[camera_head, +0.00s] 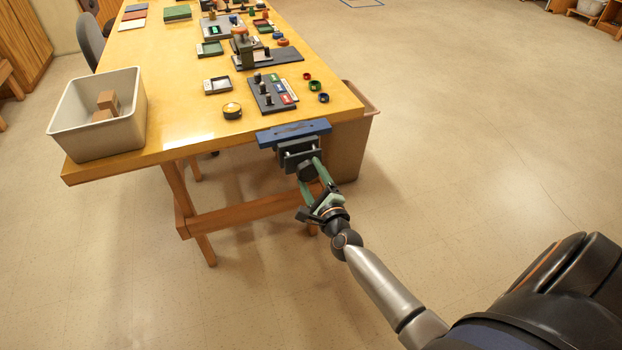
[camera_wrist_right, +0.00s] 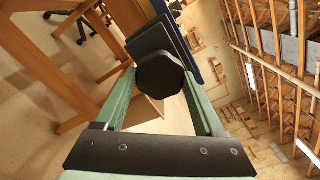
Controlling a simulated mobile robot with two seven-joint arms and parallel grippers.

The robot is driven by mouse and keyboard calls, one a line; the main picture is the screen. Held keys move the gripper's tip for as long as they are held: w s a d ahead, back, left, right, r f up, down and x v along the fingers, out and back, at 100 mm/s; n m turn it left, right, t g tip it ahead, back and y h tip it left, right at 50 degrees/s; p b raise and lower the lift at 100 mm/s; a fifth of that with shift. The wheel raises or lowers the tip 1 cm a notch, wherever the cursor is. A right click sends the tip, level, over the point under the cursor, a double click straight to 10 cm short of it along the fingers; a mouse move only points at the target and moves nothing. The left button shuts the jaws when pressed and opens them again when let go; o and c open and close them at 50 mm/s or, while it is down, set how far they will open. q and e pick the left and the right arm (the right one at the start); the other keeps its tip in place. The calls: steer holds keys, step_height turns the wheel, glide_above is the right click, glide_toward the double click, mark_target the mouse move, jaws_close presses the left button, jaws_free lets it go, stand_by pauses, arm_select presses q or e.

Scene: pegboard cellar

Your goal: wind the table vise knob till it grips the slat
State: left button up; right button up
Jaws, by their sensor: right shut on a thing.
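The table vise (camera_head: 299,150) is fixed at the near edge of the wooden table. It has a blue top part (camera_head: 293,132) and dark jaw plates with pale rods. Its dark, faceted knob (camera_head: 307,172) faces out from the table. The knob shows large in the right wrist view (camera_wrist_right: 160,76), with dark plates behind it. My right gripper (camera_head: 312,178) has its green fingers on either side of the knob and is shut on it. I cannot make out the slat or any gap at the jaws. My left gripper is not in view.
The table (camera_head: 185,128) carries a white bin (camera_head: 98,130) with brown blocks at the left. A dark tray with knobs (camera_head: 271,95), a round yellow-topped item (camera_head: 232,110) and small rings lie behind the vise. A brown bin stands below the table corner. The floor at right is clear.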

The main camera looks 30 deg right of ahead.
steer(key=shift+m, duration=0.6)
steer(key=o, duration=1.4)
steer(key=shift+c, duration=0.2)
steer(key=shift+s, duration=0.15)
steer(key=v, duration=1.2)
steer(key=shift+b, duration=0.35)
steer(key=shift+s, duration=0.15)
